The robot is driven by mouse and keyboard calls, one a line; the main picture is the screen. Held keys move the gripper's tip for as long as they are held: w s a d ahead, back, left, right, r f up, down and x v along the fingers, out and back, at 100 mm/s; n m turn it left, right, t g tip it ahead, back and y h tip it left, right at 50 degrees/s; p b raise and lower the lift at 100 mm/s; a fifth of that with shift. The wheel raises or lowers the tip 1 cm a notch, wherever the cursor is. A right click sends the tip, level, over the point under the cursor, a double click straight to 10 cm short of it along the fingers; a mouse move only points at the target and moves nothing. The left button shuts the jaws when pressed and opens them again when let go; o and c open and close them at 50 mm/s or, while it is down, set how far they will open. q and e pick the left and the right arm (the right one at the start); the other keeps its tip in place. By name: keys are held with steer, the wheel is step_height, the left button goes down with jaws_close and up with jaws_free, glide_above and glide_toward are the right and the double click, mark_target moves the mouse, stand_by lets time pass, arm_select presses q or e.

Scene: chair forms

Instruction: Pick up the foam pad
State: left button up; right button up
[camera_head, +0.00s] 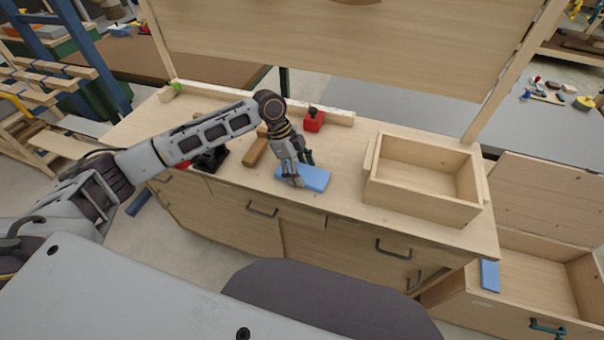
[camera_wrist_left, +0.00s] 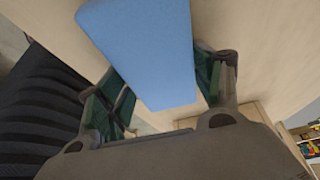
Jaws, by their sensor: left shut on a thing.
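A blue foam pad (camera_head: 314,179) is at the front part of the wooden workbench top, beside my left gripper (camera_head: 298,171). My right gripper is not in view.
An open wooden box (camera_head: 425,210) stands on the bench to the right. An open drawer (camera_head: 535,290) at lower right holds another blue piece (camera_head: 489,275).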

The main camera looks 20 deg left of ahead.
mark_target(301, 172)
arm_select(q)
step_height(301, 172, up, 10)
stand_by(0.8)
